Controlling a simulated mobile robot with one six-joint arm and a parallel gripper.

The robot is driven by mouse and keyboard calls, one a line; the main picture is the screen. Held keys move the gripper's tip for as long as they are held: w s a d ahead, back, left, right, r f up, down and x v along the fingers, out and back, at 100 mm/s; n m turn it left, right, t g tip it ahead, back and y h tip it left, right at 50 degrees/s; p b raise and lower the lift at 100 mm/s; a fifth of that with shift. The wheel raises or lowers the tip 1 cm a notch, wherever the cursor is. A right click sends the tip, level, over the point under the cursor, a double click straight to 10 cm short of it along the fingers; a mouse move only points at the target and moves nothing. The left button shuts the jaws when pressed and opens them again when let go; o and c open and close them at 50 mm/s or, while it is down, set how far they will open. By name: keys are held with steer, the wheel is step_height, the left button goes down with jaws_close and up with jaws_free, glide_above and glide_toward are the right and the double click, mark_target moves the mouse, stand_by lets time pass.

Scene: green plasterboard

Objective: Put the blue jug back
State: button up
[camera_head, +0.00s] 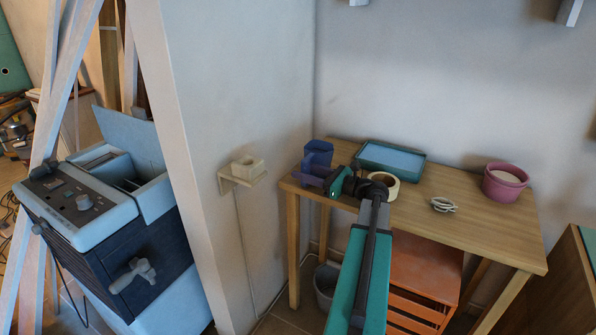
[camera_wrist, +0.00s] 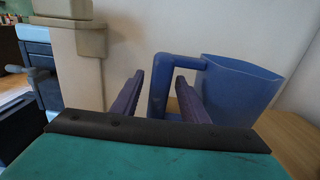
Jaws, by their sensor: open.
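The blue jug (camera_head: 318,150) stands at the far left corner of the wooden table (camera_head: 470,215). In the wrist view the jug (camera_wrist: 240,92) is upright, with its open top to the right and its handle (camera_wrist: 160,90) to the left. My gripper (camera_head: 316,176) is at the near side of the jug, low over the table edge. In the wrist view its two purple fingers (camera_wrist: 159,80) are open, and the handle shows between them. Whether either finger touches the handle cannot be told. The jug's base is hidden behind my gripper.
A small wall shelf (camera_head: 240,179) with a beige block is left of the table. A teal-rimmed tray (camera_head: 390,159), a tape roll (camera_head: 384,180), a pale coil (camera_head: 443,204) and a pink pot (camera_head: 505,182) are on the table. An orange drawer unit (camera_head: 425,270) stands beneath.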

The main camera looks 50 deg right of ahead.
steer(key=shift+v, duration=1.9)
steer(key=shift+r, duration=0.1)
